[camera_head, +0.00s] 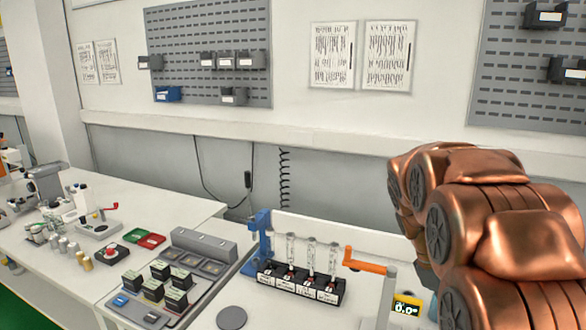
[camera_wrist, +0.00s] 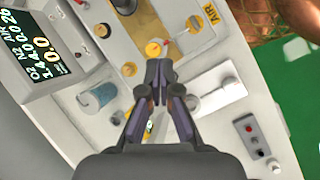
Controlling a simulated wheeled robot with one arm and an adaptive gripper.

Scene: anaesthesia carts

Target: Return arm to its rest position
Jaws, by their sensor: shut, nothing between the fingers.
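My gripper (camera_wrist: 159,66) shows in the wrist view with its two dark fingers together at the tips and nothing between them. It is above a light grey machine panel (camera_wrist: 215,55); the gap between them is hard to judge. My copper-coloured arm (camera_head: 480,225) is bent and fills the right side of the head view. The gripper itself does not show in the head view.
In the head view, a rack of vials (camera_head: 300,284) and an orange handle (camera_head: 364,261) stand left of my arm.

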